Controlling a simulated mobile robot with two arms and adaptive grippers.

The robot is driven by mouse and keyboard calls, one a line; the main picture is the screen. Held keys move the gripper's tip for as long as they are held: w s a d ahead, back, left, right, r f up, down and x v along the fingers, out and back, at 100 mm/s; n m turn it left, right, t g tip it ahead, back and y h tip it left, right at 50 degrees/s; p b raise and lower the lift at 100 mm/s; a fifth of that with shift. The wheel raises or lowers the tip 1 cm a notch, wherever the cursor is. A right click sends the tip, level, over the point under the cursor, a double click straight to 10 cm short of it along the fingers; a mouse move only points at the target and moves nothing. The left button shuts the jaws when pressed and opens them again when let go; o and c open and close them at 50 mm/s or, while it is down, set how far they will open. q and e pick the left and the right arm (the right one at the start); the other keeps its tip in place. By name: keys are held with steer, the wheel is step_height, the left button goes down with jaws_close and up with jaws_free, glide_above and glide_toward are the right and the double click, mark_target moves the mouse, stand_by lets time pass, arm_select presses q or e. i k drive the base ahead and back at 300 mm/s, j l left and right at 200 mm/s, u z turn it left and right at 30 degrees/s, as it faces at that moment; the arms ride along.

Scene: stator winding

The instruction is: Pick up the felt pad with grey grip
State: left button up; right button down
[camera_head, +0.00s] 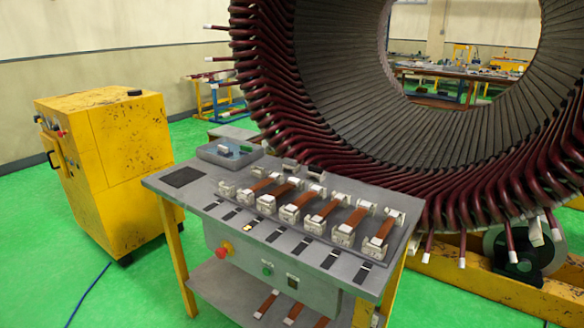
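No felt pad with a grey grip can be made out for certain. A row of small dark strips (275,236) lies along the front of the grey worktable (165,190); they are too small to tell whether any is a felt pad with a grip. A small yellow-white piece (247,228) lies among the strips, left of the middle. A blue-grey tray (207,155) at the table's back left holds a green piece (246,149) and a few small pale pieces. Neither of my grippers is in view.
Several brown coil bars (328,211) rest on white blocks across the table. A dark square mat (183,177) lies at its left corner. A large stator (340,100) stands close behind. A yellow cabinet (125,150) stands left. Green floor is open at front left, crossed by a blue cable (88,292).

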mark_target(290, 163)
steer(key=i+j, duration=0.15)
steer(key=j, duration=0.3)
steer(key=i+j+z, duration=0.1)
steer(key=j, duration=0.3)
steer(key=i+j, duration=0.2)
steer(key=j, duration=0.25)
steer(key=i+j, duration=0.1)
steer(key=j, duration=0.35)
steer(key=i+j+z, duration=0.1)
steer(key=j, duration=0.35)
